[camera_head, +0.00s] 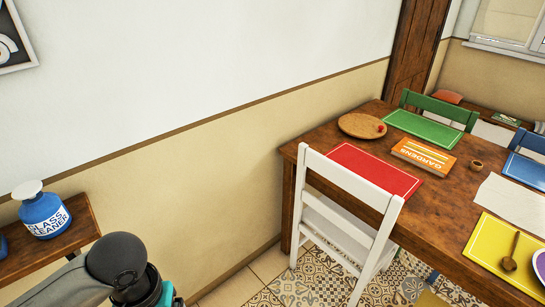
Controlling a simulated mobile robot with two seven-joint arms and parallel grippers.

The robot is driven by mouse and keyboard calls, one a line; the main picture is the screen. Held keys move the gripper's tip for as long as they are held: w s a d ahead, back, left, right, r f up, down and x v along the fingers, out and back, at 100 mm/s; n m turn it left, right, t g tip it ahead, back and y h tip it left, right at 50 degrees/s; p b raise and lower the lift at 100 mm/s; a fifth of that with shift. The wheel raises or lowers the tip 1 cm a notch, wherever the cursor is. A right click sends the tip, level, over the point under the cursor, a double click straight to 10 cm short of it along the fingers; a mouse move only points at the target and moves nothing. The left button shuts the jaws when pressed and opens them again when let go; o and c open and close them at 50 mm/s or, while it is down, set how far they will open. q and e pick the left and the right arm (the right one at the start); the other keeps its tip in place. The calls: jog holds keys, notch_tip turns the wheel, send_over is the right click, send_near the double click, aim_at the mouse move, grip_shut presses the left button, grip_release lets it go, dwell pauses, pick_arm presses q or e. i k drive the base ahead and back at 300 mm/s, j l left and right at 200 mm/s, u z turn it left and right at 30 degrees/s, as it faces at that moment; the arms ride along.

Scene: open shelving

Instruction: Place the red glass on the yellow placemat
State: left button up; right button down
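The yellow placemat (487,239) lies on the wooden table at the lower right, partly cut off by the picture edge. A wooden spoon (511,252) lies on it, and part of a purple plate (540,264) shows at its right side. I see no red glass in this view. A grey and black part of my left arm with a teal piece shows at the bottom left, but its gripper fingers are out of view. My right gripper is not in view.
The wooden table (455,189) also holds red (372,172) and green (424,129) placemats, a round wooden tray (356,125) and an orange book (423,156). A white chair (347,182) stands at its near side. A shelf (52,247) at left holds a blue glass cleaner bottle (43,213).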

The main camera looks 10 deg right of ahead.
aim_at(488, 237)
jog(key=i+z, duration=0.15)
jog(key=z, duration=0.35)
jog(key=i+j+z, duration=0.1)
jog(key=z, duration=0.35)
jog(key=i+j+z, duration=0.15)
jog(key=z, duration=0.35)
jog(key=i+j+z, duration=0.1)
jog(key=z, duration=0.4)
jog(key=i+j+z, duration=0.15)
jog(key=z, duration=0.35)
jog(key=i+j+z, duration=0.1)
jog(key=z, duration=0.35)
jog(key=i+j+z, duration=0.2)
jog(key=j+z, duration=0.2)
jog(key=i+j+z, duration=0.1)
jog(key=j+z, duration=0.3)
jog(key=i+j+z, duration=0.1)
jog(key=j+z, duration=0.3)
